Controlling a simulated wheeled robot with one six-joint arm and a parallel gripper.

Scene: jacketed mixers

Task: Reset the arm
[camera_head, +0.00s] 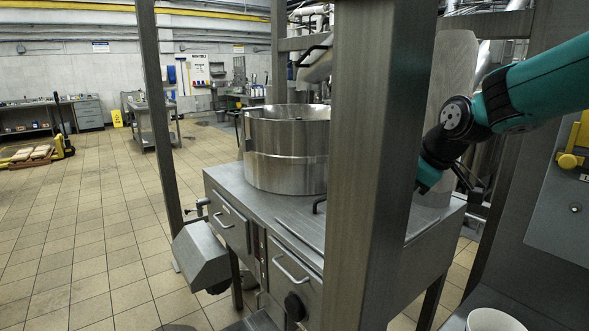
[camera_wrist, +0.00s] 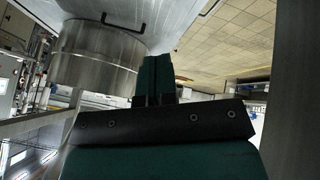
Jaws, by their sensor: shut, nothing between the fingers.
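My gripper (camera_wrist: 156,76) shows in the wrist view with its two teal fingers together and nothing between them. In the head view my teal arm comes in from the right, and its end goes behind a thick steel post, so the fingertips are hidden there. A round steel mixer vessel (camera_head: 286,165) stands on a steel cabinet (camera_head: 262,206) left of that post. The vessel (camera_wrist: 95,62) also shows in the wrist view, to the left of my fingers, and looks apart from them.
The thick steel post (camera_head: 372,180) stands in front of my arm's end. A thinner post (camera_head: 160,130) rises at the cabinet's left. A white container (camera_head: 494,320) is at the bottom right. Open tiled floor (camera_head: 90,220) lies to the left.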

